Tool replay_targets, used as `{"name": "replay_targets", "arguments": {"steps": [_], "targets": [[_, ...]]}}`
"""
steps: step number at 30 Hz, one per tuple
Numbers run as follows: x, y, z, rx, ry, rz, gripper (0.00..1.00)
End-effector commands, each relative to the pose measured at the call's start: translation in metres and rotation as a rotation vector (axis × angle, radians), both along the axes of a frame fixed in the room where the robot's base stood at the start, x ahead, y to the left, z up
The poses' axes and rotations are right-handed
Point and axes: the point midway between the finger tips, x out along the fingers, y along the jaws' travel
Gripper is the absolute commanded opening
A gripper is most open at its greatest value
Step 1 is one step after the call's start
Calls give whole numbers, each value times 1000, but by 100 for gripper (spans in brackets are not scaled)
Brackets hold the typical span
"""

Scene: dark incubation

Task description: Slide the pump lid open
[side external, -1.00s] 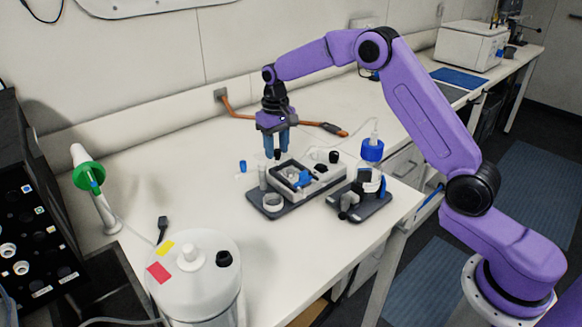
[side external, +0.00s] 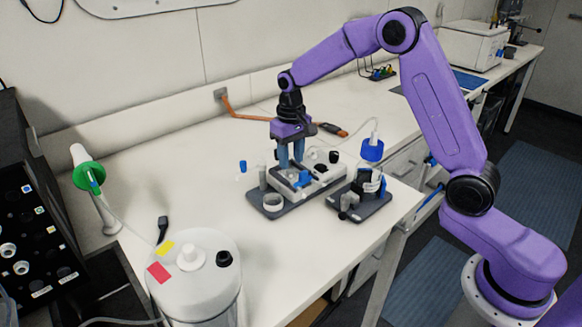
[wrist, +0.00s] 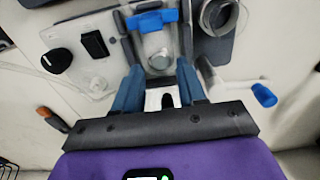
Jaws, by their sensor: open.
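The pump (side external: 322,181), a pale body in a dark base, sits on the bench. Its clear lid (wrist: 157,50) with a blue handle (wrist: 152,20) shows at the top of the wrist view; the handle also shows in the side external view (side external: 304,180). My gripper (side external: 291,165) points down over the far left part of the pump. In the wrist view my gripper (wrist: 160,90) is open, its two blue fingers apart, with nothing held between them. The handle lies beyond the fingertips in that view. Whether the fingertips touch the pump I cannot tell.
A white canister (side external: 197,262) stands at front left. Bare bench (side external: 170,165) lies to the left.

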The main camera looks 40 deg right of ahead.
Motion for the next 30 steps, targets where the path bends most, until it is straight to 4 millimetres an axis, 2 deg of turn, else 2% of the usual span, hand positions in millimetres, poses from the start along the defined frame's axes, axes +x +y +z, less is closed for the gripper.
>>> {"name": "replay_targets", "arguments": {"steps": [11, 30], "targets": [[0, 0, 2, 0, -1, 0, 40], [0, 0, 43, 0, 0, 1, 40]]}}
